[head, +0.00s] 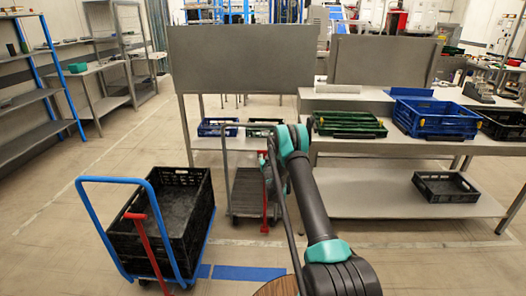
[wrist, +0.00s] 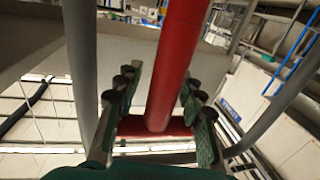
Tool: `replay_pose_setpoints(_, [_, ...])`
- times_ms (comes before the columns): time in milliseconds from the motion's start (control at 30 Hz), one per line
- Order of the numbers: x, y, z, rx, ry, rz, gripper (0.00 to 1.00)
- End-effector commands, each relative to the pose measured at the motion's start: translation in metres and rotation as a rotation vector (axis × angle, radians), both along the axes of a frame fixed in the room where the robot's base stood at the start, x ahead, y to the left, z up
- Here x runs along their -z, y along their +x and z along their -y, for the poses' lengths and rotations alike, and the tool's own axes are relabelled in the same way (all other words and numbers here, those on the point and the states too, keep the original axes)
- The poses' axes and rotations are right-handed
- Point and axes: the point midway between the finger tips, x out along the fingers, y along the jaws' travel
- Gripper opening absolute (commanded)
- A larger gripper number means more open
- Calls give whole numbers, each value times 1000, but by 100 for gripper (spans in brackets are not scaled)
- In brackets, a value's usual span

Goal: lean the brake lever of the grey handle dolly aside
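The grey handle dolly (head: 246,210) stands in the middle of the head view, partly behind my arm. Its red brake lever (head: 265,212) stands near its right side, partly hidden by my gripper (head: 267,165). In the wrist view the red lever (wrist: 178,65) runs between the two green-backed fingers of my gripper (wrist: 158,88). The fingers are open on either side of it, with a visible gap on both sides. A red crosspiece (wrist: 150,126) lies beyond the fingers. Whether a finger touches the lever cannot be told.
A blue-handled dolly (head: 88,182) with a black crate (head: 200,190) and its own red lever (head: 147,245) stands at left. A workbench (head: 400,148) with green, blue and black crates is at right. Grey posts (wrist: 80,60) flank the gripper in the wrist view.

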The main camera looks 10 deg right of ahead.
Motion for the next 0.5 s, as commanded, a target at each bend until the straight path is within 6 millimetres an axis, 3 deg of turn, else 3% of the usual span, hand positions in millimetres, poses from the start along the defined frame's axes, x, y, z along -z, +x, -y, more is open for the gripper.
replay_pose_setpoints(333, [0, 1, 0, 0, 0, 0, 39])
replay_pose_setpoints(500, [0, 1, 0, 0, 0, 0, 18])
